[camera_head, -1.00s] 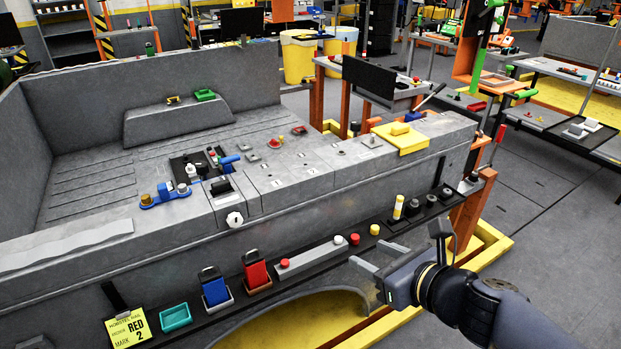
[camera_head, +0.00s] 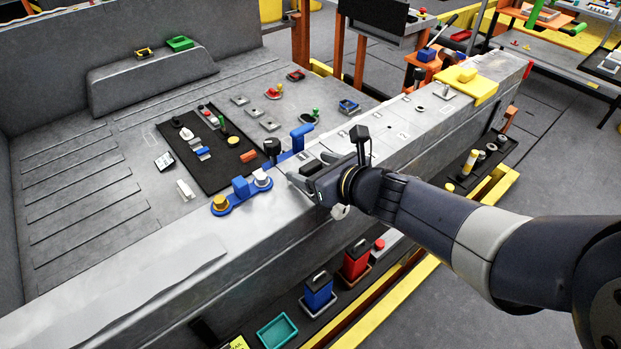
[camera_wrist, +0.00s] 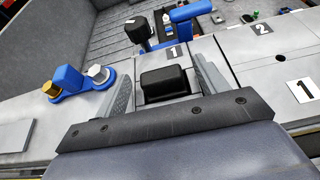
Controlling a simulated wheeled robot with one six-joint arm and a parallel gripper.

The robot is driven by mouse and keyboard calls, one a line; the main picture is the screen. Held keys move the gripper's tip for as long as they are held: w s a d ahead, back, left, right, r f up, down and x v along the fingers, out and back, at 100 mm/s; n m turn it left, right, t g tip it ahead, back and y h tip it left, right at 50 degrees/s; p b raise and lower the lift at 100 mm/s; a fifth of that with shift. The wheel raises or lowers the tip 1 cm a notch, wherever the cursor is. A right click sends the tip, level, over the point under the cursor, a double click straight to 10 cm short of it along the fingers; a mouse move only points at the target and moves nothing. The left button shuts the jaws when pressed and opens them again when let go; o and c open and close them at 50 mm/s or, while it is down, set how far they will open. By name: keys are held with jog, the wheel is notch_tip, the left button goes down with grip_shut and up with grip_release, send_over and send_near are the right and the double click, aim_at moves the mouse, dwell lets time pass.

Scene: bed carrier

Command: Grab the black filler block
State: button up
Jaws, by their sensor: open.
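The black filler block (camera_wrist: 166,83) shows in the wrist view, seated on a grey panel of the ledge. My gripper (camera_wrist: 160,70) is open, with one finger on each side of the block. A gap shows between the block and each finger, so the jaws are not closed on it. In the head view my gripper (camera_head: 296,173) is over the ledge top, pointing left. There the block is mostly hidden by my gripper and wrist.
A blue bracket with brass and silver knobs (camera_wrist: 75,82) stands left of my gripper. A black-topped post (camera_wrist: 138,30) and a blue handle (camera_wrist: 188,12) stand just beyond the block. Numbered panels lie to the right. A black mat with small parts (camera_head: 225,180) lies on the bed.

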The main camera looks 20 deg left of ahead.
jog(key=shift+w+a+f, duration=0.25)
jog(key=shift+w+a, duration=0.05)
jog(key=shift+a, duration=0.3)
jog(key=c, duration=1.1)
